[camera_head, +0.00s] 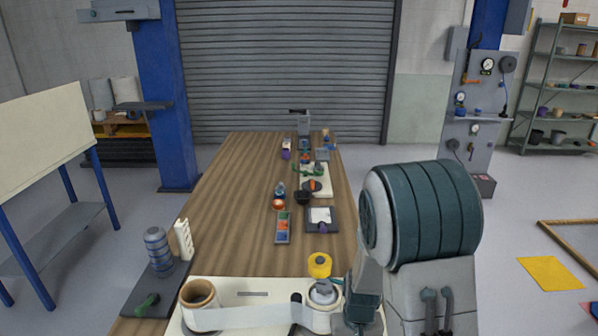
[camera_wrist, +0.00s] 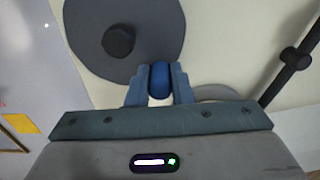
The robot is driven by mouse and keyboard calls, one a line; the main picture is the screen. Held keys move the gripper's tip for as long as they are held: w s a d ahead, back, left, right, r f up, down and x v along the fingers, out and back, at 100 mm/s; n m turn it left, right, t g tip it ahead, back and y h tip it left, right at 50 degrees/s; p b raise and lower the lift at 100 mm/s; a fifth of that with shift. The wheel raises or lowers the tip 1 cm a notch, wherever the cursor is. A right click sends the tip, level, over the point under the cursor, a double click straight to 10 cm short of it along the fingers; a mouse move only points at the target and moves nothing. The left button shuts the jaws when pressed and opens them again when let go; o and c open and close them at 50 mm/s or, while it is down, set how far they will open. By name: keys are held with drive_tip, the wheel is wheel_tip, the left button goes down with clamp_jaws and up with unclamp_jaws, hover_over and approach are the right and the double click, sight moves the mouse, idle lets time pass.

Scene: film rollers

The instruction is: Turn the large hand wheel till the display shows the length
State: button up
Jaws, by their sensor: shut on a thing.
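In the wrist view a large grey disc, the hand wheel (camera_wrist: 150,25), has a dark round hub (camera_wrist: 118,41) and fills the upper middle. A blue handle knob (camera_wrist: 160,80) sits near its lower edge. My gripper (camera_wrist: 160,84) is shut on this knob, one finger on each side. In the head view my arm covers the wheel and most of the gripper at the bottom right of the white board (camera_head: 230,284). A white film band (camera_head: 250,318) runs from a brown roll (camera_head: 198,294) to a grey roller (camera_head: 323,291). I cannot make out a length reading.
A yellow roll (camera_head: 319,264) stands behind the grey roller. A dark mat (camera_head: 150,295) with a blue-grey cylinder (camera_head: 158,250) and a green-handled tool (camera_head: 147,304) is at left. A dark rod (camera_wrist: 291,65) stands right of the wheel. The wooden table (camera_head: 235,215) has free room mid-left.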

drive_tip(key=shift+s+a, duration=0.6)
drive_tip(key=shift+s, duration=0.25)
drive_tip(key=shift+s+a, duration=0.25)
drive_tip(key=shift+s, duration=0.8)
